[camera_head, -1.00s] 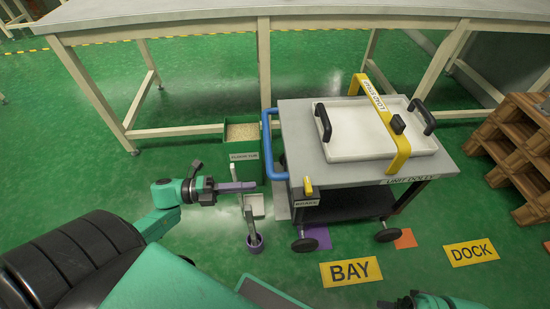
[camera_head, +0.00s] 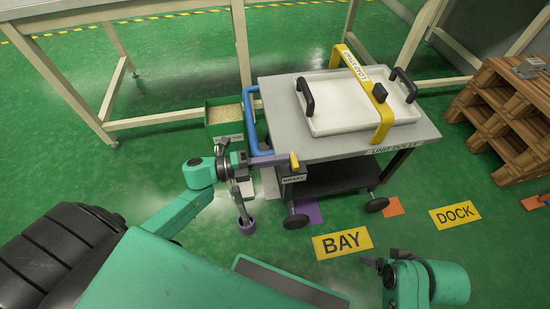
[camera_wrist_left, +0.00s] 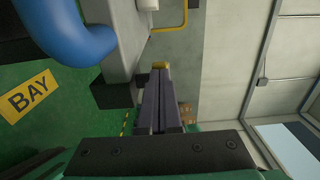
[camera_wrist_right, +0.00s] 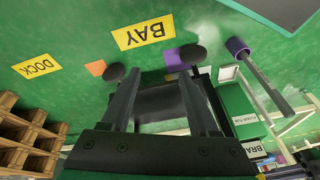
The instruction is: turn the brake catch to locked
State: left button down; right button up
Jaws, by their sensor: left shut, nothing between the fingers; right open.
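The brake catch (camera_head: 294,161) is a small yellow lever above the BRAKE label (camera_head: 293,179), at the near left corner of the grey unit dolly (camera_head: 290,95). It stands roughly upright. My left gripper (camera_head: 282,160) is shut and empty, its purple-grey fingers reaching the catch from the left. In the left wrist view the fingers (camera_wrist_left: 160,85) point at a small yellow end (camera_wrist_left: 160,65); whether they touch it I cannot tell. My right gripper (camera_head: 377,265) is low in front of the dolly; its fingers stand open in the right wrist view (camera_wrist_right: 155,85).
A white tray (camera_head: 340,122) under a yellow strap (camera_head: 383,125) sits on the dolly. A blue handle (camera_head: 253,118) is on its left side. A green tub (camera_head: 212,114) stands behind left. Wooden pallets (camera_head: 500,130) are at right. BAY (camera_head: 342,243) and DOCK (camera_head: 455,213) floor signs lie in front.

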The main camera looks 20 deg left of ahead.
pick_arm(q)
jog(key=m+g+b, duration=0.1)
jog(key=m+g+h+b, duration=0.1)
jog(key=b, duration=0.1)
jog(key=w+g+h+b, duration=0.1)
jog(key=g, duration=0.1)
jog(key=shift+w+a+f+m, duration=0.1)
jog(key=shift+f+m, duration=0.15)
jog(key=shift+m, duration=0.15)
jog(key=shift+b, duration=0.4)
jog(key=shift+w+r, duration=0.25)
pick_arm(e)
jog(key=w+a+f+t+y, duration=0.4)
jog(key=w+a+f+t, duration=0.1)
jog(key=a, duration=0.5)
jog(key=shift+a+f+t, duration=0.15)
jog(key=shift+f+t, duration=0.4)
jog(key=shift+t, duration=0.05)
